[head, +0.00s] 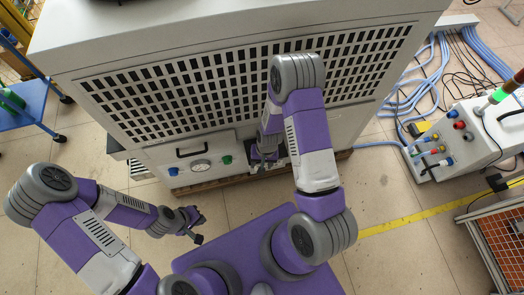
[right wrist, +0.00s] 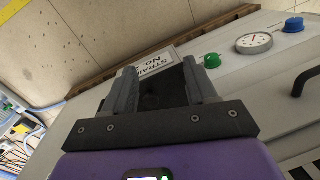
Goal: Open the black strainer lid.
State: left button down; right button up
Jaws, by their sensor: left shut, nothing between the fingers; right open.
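The black strainer lid (right wrist: 160,92) shows in the right wrist view as a dark surface between my right gripper's fingers. A white label (right wrist: 156,64) with partly visible "STRAINER" lettering is just beyond it. My right gripper (right wrist: 160,80) is open, with one finger to each side of the dark lid in this view; I cannot tell whether they touch it. In the head view my right gripper (head: 264,158) is at the machine's lower front, and my arm hides most of the lid. My left gripper (head: 199,228) is shut and empty, over the floor to the left.
The big white machine (head: 110,57) has a grille, a black handle (head: 191,152), a gauge (head: 200,165), a green knob (head: 227,160) and a blue knob (head: 173,171). A grey unit (head: 470,135) with cables stands at right. A blue cart (head: 28,108) stands far left.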

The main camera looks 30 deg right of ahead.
jog(key=shift+m+h, duration=0.8)
jog(key=shift+m, duration=0.1)
jog(key=w+d, duration=0.2)
jog(key=w+d+r, duration=0.1)
jog(key=w+d, duration=0.1)
jog(key=w+d+b, duration=0.1)
jog(key=w, duration=0.1)
jog(key=shift+d+r, duration=0.4)
jog(key=shift+w+d+f, duration=0.1)
jog(key=shift+f, duration=0.2)
notch_tip(320, 180, down, 7)
jog(key=shift+r+b, duration=0.2)
jog(key=shift+b, duration=0.95)
jog(key=shift+c, duration=0.5)
grip_shut()
